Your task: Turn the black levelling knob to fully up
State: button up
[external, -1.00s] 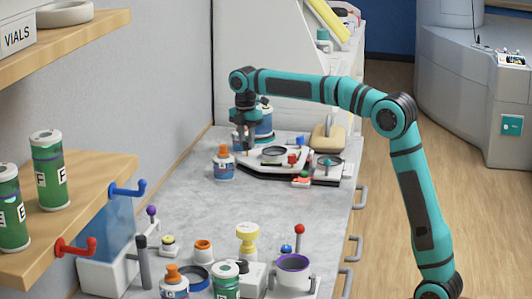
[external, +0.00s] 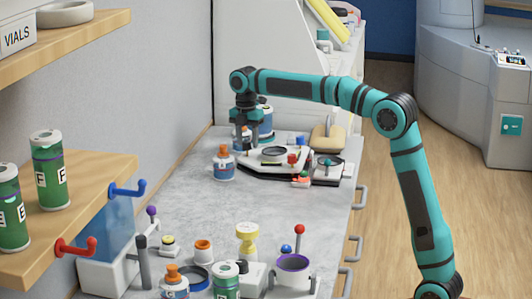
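My gripper (external: 246,147) points down at the back left corner of a white device with a dark base (external: 272,173) on the grey bench. Its fingertips are low, at or just above the device's left end. The black levelling knob cannot be made out; the dark fingers cover the spot beneath them. Whether the fingers are open or hold something is too small to tell. The device carries a round dark-rimmed dish (external: 274,154) and a red knob (external: 291,159).
An orange-capped bottle (external: 223,165) stands close left of my gripper, and a blue-labelled bottle (external: 267,122) stands behind it. A magnifier-like stand (external: 329,165) is on the right. The bench in front (external: 215,205) is clear; several jars stand nearer the camera.

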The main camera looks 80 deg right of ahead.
aim_at(246, 142)
dwell(0.6)
notch_tip(246, 142, up, 17)
jog(key=shift+w+r, duration=0.2)
jog(key=shift+w, duration=0.15)
dwell(0.7)
jog(key=s+a+r+m+t+h, duration=0.15)
jog(key=s+a+m+t, duration=0.3)
jog(key=s+a, duration=0.45)
jog(key=s+a+r+m+t+h, duration=0.1)
jog(key=s+a+r+m+t, duration=0.3)
jog(key=s+a, duration=0.55)
jog(key=s+a+f+m+t+y, duration=0.1)
jog(key=s+a+f+m+t, duration=0.2)
jog(key=s, duration=0.7)
jog(key=s+a+f+m+t+y, duration=0.1)
jog(key=s+a+f+m+t, duration=0.2)
jog(key=s+a+f+t, duration=0.3)
jog(key=s+a+f, duration=0.1)
jog(key=s+a, duration=0.2)
jog(key=s, duration=0.2)
jog(key=shift+a+f, duration=0.25)
jog(key=shift+f, duration=0.05)
